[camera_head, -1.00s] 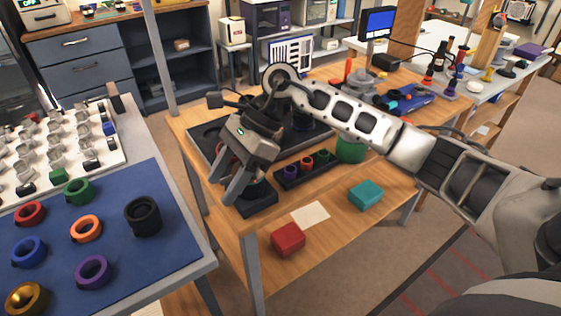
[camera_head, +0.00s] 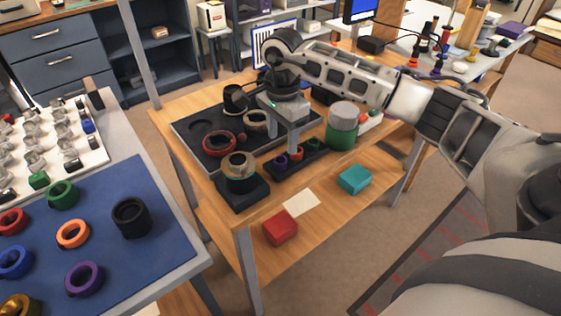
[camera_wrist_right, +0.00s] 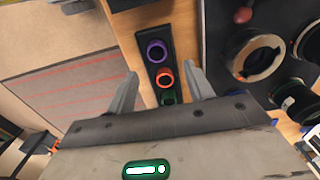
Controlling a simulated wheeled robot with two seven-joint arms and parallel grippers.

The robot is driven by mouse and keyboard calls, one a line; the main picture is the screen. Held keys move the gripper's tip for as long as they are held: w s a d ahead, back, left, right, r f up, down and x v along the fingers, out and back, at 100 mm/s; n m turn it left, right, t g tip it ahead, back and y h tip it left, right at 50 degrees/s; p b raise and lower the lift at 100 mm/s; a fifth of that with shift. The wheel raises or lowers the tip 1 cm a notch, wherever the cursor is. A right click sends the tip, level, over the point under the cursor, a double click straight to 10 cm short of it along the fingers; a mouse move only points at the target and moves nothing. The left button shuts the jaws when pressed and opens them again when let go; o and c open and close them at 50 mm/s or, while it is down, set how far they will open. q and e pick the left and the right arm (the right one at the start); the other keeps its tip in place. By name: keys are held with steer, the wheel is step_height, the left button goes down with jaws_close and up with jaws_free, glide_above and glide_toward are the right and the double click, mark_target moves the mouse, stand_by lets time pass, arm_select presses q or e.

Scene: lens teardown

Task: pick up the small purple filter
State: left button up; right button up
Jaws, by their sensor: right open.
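The small purple filter (camera_head: 280,161) stands in a black holder strip (camera_head: 325,148), at the end of a row. It also shows in the right wrist view as a purple ring (camera_wrist_right: 156,50). An orange-red filter (camera_wrist_right: 165,77) and a green filter (camera_wrist_right: 168,97) stand beside it. My right gripper (camera_head: 285,140) is open and empty, pointing down over the strip. In the wrist view its fingers (camera_wrist_right: 162,85) lie on either side of the row, with the purple filter beyond the fingertips. My left gripper is not in view.
A dark tray (camera_head: 190,150) with lens parts lies left of the strip. A lens part on a black block (camera_head: 241,188) stands in front. A green-and-white jar (camera_head: 342,128) stands close on the right. A larger purple ring (camera_head: 84,278) lies on the blue mat.

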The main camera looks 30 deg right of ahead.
mark_target(282, 159)
steer(key=shift+s+a+f+p, duration=0.1)
steer(key=shift+f+p, duration=0.2)
steer(key=shift+f, duration=1.1)
steer(key=shift+s+a+f+p, duration=0.1)
steer(key=shift+f+p, duration=0.15)
steer(key=shift+f, duration=1.1)
steer(key=c, duration=1)
